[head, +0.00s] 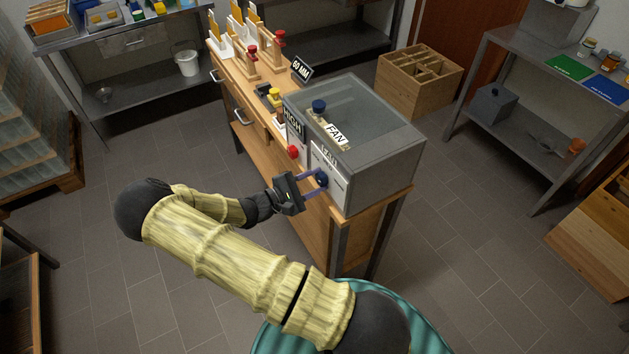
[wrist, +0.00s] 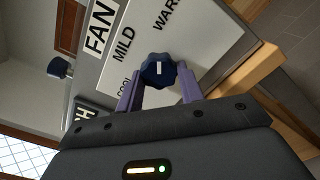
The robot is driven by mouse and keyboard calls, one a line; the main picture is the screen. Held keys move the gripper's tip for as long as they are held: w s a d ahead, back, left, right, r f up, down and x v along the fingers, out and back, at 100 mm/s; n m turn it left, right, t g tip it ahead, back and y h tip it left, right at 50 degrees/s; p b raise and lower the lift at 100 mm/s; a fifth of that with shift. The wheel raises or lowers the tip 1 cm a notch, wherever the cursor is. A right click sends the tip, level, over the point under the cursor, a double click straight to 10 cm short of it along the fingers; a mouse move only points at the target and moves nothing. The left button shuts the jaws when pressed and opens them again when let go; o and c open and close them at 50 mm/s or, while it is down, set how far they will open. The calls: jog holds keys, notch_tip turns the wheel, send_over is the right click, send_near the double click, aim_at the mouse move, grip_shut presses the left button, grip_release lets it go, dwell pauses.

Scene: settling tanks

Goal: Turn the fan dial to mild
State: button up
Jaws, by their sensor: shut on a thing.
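The fan dial (head: 321,178) is a dark blue knob on a white panel (head: 329,184) at the front of a grey box (head: 385,150). It also shows in the wrist view (wrist: 158,70), with a short white mark on its face. The words COOL, MILD and WARM stand around it on the panel; COOL is partly hidden. The white mark is upright in the wrist view; I cannot tell exactly which word it points to. My gripper (head: 314,179) is shut on the dial, with one purple finger on each side. A FAN sign (head: 337,134) is on the box.
Another blue knob (head: 319,106) stands on the box top. The box sits on a wooden bench (head: 268,175). A wooden crate (head: 419,88) is behind. The floor left of the bench is clear.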

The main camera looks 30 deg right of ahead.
jog(key=n+p, duration=0.2)
jog(key=n, duration=0.3)
jog(key=shift+s+n, duration=0.1)
jog(key=shift+n, duration=0.2)
jog(key=n+p, duration=0.1)
jog(key=n, duration=0.4)
jog(key=shift+n+p, duration=0.3)
jog(key=shift+n, duration=0.1)
jog(key=shift+f, duration=0.1)
jog(key=o, duration=1)
